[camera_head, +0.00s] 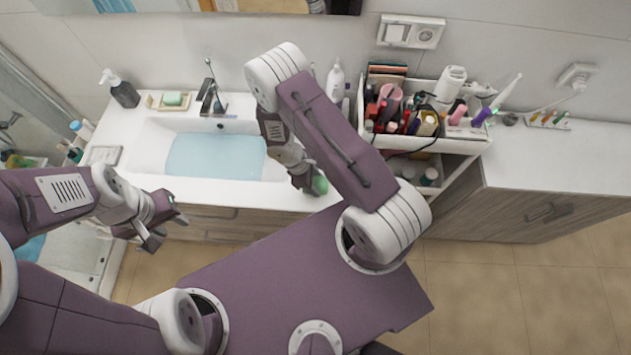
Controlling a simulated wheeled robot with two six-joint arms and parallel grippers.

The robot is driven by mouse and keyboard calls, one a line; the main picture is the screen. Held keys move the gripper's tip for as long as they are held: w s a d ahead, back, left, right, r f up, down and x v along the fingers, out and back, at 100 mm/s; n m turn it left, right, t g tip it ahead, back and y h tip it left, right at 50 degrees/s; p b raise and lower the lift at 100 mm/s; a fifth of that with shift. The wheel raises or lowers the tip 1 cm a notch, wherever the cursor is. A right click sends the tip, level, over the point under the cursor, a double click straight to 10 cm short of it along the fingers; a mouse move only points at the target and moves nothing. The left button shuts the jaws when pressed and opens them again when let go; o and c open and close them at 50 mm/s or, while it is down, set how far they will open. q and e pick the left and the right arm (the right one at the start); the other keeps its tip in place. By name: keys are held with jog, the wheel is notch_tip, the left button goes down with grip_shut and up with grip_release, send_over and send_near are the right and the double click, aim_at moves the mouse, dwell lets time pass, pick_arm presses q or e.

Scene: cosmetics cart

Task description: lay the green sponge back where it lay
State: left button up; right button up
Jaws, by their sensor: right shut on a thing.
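The green sponge (320,185) is in the jaws of my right gripper (311,185), over the front right edge of the white washbasin counter (222,191). The gripper and arm hide part of the sponge, and I cannot tell whether it touches the counter. My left gripper (168,230) is open and empty, in front of the counter at the left, with its two fingers apart.
The basin (215,157) holds bluish water. Behind it stand a dark pump bottle (121,90), a dish with a pale green bar (172,98) and the tap (209,97). A crowded cosmetics cart (452,146) stands right of my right arm. The right countertop (560,165) is mostly clear.

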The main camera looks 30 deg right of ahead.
jog(key=o, duration=1.2)
jog(key=shift+r, duration=0.1)
